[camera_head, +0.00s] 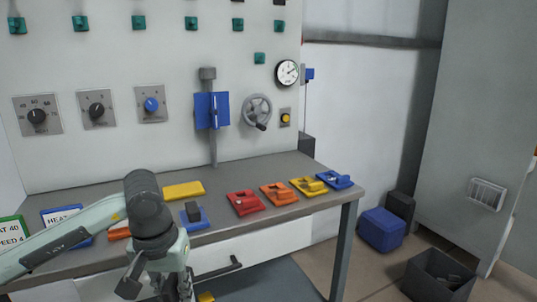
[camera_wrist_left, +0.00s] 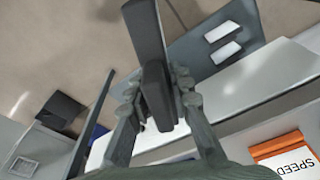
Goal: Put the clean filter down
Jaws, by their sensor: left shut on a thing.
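My left gripper (camera_wrist_left: 158,100) is shut on a dark grey, bar-like thing (camera_wrist_left: 146,30), which extends out from between the fingers in the left wrist view. It is held clear of the floor. I cannot tell from its looks whether it is the clean filter. In the head view my left arm reaches over the table (camera_head: 328,188) from the left. The gripper hangs at the table's front side, low in the picture, and its fingertips and load are mostly hidden there. My right gripper is not in view.
Red (camera_head: 244,203), orange (camera_head: 279,194), yellow (camera_head: 308,186) and blue (camera_head: 335,180) holders stand along the table. A white drawer front with a dark handle (camera_head: 220,269) is below. A blue-grey mat (camera_head: 265,282) lies on the floor. A dark open bin (camera_head: 437,278) stands at right.

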